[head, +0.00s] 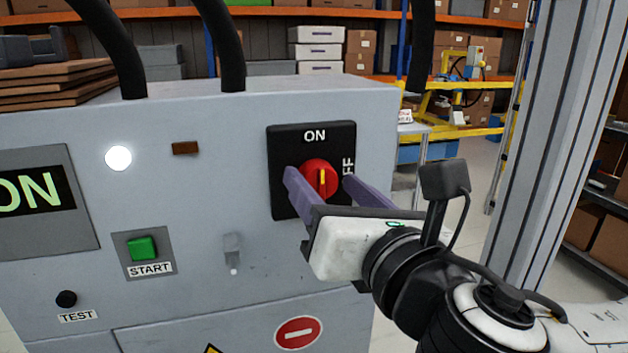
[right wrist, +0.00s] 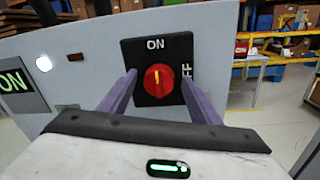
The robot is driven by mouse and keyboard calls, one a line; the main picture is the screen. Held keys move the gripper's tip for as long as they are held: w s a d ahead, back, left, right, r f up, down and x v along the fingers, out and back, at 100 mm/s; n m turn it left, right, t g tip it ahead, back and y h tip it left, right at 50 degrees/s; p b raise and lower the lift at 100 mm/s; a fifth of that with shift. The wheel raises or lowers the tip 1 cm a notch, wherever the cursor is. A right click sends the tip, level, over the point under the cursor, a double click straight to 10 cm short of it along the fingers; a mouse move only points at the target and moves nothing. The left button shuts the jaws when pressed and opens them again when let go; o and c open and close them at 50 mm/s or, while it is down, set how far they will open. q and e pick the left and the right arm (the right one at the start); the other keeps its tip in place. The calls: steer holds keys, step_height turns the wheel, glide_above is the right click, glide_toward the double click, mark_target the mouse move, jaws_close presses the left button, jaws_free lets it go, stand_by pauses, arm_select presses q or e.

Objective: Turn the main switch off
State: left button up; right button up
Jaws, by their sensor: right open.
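The main switch is a red round knob (head: 319,178) on a black square plate (head: 284,148) marked ON at the top and OFF at the right side. Its yellow pointer stands upright, toward ON. My right gripper (head: 322,180) is open, with one purple finger on each side of the knob. In the right wrist view the knob (right wrist: 158,81) shows between the open finger tips, with gaps on both sides; I cannot tell how far the tips are from the plate. The display (head: 38,190) reads ON. My left gripper is not in view.
The grey cabinet front also carries a lit white lamp (head: 118,158), a green START button (head: 142,248), a black TEST button (head: 66,298) and a small latch (head: 233,253). A grey upright column (head: 560,130) stands right of the cabinet. Black cables rise from its top.

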steer(key=shift+w, duration=0.15)
steer(key=shift+c, duration=0.4)
steer(key=c, duration=1)
